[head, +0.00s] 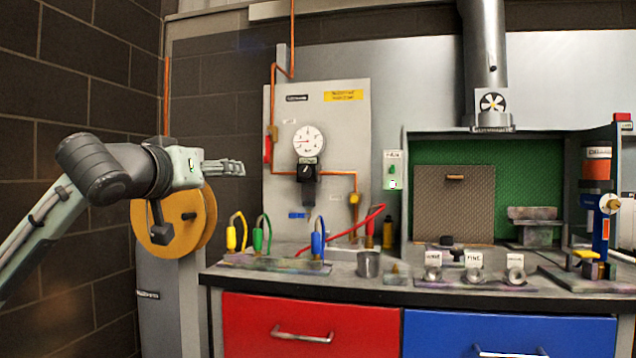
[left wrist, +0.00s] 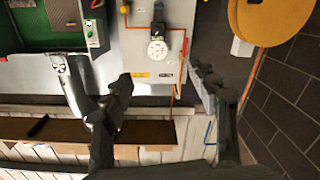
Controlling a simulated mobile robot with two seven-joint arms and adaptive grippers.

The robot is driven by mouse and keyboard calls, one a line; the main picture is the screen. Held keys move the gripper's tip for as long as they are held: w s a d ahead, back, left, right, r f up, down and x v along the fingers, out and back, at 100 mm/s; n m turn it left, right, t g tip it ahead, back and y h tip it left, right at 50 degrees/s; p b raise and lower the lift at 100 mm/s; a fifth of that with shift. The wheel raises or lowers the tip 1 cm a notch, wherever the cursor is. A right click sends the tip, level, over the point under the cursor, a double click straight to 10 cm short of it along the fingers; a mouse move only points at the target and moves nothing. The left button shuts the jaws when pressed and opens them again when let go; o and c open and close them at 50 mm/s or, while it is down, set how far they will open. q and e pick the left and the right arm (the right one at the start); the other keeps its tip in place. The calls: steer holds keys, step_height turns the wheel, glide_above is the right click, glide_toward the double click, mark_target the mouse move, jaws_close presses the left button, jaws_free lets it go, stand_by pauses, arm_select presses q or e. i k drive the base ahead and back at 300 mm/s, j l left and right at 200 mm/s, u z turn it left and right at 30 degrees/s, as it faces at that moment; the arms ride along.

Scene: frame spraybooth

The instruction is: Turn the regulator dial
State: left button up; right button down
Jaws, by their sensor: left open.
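The regulator has a round white gauge (head: 308,142) with a black regulator dial (head: 306,171) just below it, on a grey wall panel (head: 350,210). In the left wrist view the panel appears upside down, with the gauge (left wrist: 157,49) and the black dial (left wrist: 158,30) above it in the picture. My left gripper (head: 238,168) is left of the panel, pointing right, apart from the dial. In the left wrist view its two fingers (left wrist: 160,80) are spread and nothing is between them. My right gripper is not in view.
Copper pipe (head: 274,100) and a red lever (head: 267,149) run along the panel's left edge. A yellow hose reel (head: 150,226) hangs behind my left arm. Below, the bench holds coloured hoses (head: 317,238), a metal cup (head: 368,264) and small pots. Air before the panel looks clear.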

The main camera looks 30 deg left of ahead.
mark_target(305, 172)
steer(key=i+j, duration=0.2)
steer(key=i, duration=0.2)
steer(key=i+j, duration=0.2)
steer(key=i, duration=0.2)
steer(key=i+j, duration=0.2)
steer(key=i, duration=0.2)
steer(key=i+j, duration=0.2)
steer(key=i, duration=0.2)
